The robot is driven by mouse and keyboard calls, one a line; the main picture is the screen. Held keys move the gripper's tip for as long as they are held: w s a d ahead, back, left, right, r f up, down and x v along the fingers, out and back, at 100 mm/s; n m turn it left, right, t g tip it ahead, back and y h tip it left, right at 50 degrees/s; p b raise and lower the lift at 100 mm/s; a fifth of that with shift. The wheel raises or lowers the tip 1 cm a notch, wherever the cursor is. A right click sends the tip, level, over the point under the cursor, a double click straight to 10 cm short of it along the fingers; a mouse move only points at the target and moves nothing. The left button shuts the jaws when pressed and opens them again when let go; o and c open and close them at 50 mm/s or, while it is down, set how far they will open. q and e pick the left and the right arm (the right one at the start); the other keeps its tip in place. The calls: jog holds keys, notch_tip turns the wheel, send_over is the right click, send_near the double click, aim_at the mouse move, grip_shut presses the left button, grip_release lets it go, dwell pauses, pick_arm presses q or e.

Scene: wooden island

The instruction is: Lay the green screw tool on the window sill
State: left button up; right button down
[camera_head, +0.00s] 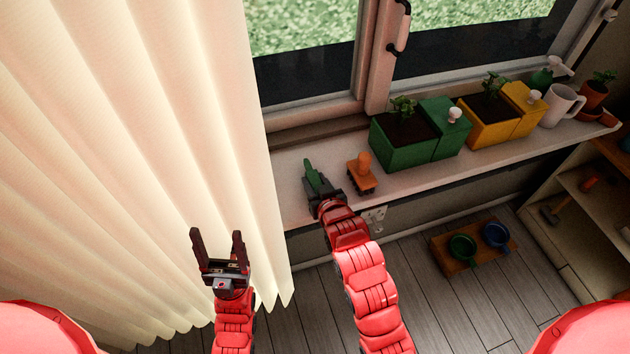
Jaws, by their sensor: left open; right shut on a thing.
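The green screw tool (311,171) shows as a narrow green shape in the jaws of my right gripper (320,190). My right gripper is shut on it, over the left part of the window sill (338,155). The gripper hides the tool's lower part, and I cannot tell whether the tool touches the sill. The window sill is a pale ledge running below the window. My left gripper (219,249) is open and empty, in front of the curtain and apart from the sill.
An orange wheeled toy (362,178) stands on the sill just right of my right gripper. Further right are a green planter (405,155), a yellow planter (488,132), a white mug (560,106) and a potted plant (594,95). A cream curtain (130,130) hangs at the left.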

jog(key=shift+f, duration=0.25)
dwell(0.3)
jog(key=shift+f+b, duration=0.25)
jog(key=shift+b, duration=0.2)
jog(key=shift+c, duration=2)
grip_release()
jog(key=shift+s, duration=0.1)
